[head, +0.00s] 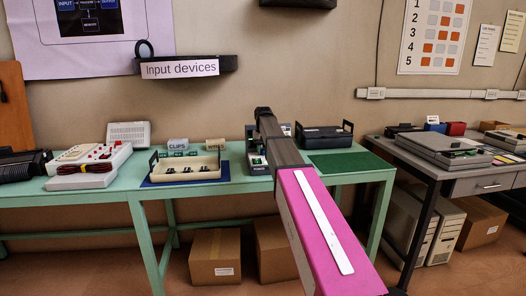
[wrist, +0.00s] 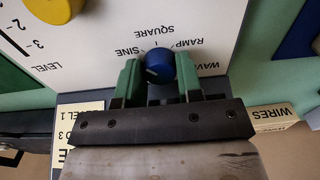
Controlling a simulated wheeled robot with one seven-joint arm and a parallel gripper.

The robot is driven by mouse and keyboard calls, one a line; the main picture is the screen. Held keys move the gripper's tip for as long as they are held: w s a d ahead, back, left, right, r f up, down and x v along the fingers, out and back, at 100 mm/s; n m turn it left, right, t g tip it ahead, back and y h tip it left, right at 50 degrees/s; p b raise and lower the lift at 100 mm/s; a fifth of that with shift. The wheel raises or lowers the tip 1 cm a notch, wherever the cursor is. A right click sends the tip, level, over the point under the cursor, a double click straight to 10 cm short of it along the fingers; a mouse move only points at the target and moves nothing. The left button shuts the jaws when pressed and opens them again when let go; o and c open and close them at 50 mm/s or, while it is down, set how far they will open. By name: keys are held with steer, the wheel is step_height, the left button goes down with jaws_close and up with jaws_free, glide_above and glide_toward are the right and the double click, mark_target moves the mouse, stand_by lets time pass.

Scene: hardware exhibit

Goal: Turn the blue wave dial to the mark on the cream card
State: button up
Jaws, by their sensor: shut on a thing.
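The blue wave dial (wrist: 160,62) sits on a white panel (wrist: 215,20) in the wrist view, with SINE, RAMP, SQUARE and WAVE printed around it, upside down. My gripper (wrist: 158,75) has its green fingers on either side of the dial, shut on it. A short white pointer line shows on the dial's lower left face; its exact aim is hard to tell. A cream card (wrist: 85,112) lies below left in the wrist view, reading LEVEL 1 and a 3; the rest is behind my gripper. In the head view my arm hides the dial.
A yellow knob (wrist: 50,7) with a LEVEL scale is at upper left in the wrist view. A WIRES card (wrist: 270,117) is at right. In the head view, a clips tray (head: 186,167) stands left of my arm and a black bin (head: 324,137) right, on the green table (head: 225,172).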

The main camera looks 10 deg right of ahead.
steer(key=o, duration=0.6)
steer(key=shift+o, duration=0.2)
steer(key=shift+r, duration=0.1)
step_height(320, 180, up, 11)
steer(key=shift+s+f, duration=0.1)
steer(key=shift+f, duration=0.1)
stand_by(0.3)
